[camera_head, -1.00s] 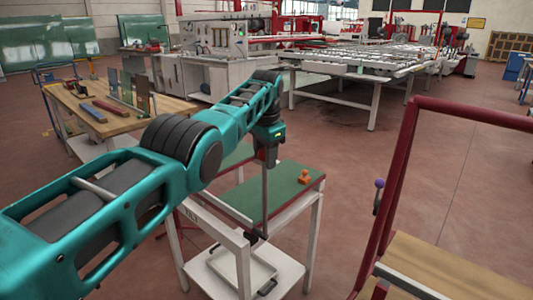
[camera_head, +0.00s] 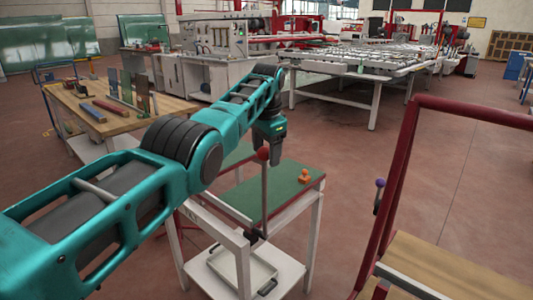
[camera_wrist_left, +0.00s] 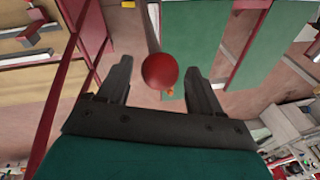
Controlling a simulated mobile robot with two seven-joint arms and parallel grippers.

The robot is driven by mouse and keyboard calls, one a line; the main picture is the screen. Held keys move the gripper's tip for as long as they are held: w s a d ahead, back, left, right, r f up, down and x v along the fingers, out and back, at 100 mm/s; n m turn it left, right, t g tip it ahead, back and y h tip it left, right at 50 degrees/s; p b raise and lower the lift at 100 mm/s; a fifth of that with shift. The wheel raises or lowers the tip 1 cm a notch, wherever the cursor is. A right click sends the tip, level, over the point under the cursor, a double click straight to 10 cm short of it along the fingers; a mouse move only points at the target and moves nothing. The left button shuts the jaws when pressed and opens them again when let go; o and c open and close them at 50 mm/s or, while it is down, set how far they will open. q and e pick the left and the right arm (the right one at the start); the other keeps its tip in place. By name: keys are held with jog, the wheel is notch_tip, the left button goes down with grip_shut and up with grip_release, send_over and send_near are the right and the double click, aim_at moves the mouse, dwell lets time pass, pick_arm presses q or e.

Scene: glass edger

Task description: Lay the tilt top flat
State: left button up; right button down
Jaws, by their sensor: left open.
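The tilt top is a green board (camera_head: 285,190) with a reddish edge on a white-legged stand. I cannot tell its exact tilt. A thin upright lever (camera_head: 264,200) rises at its near side and ends in a red ball knob (camera_head: 263,153). My left gripper (camera_head: 276,163) is open beside the knob, just right of it in the head view. In the left wrist view, the red knob (camera_wrist_left: 160,70) shows between the open fingers of my left gripper (camera_wrist_left: 158,66), which do not close on it. My right gripper is out of view.
A small orange object (camera_head: 304,175) sits at the board's right end. A white tray (camera_head: 250,270) lies on the stand's lower shelf. A red frame (camera_head: 400,170) stands at right, a wooden bench (camera_head: 130,118) at left. Open floor lies between stand and red frame.

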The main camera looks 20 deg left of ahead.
pick_arm(q)
jog(key=v, duration=1.2)
jog(key=shift+d+f, duration=0.1)
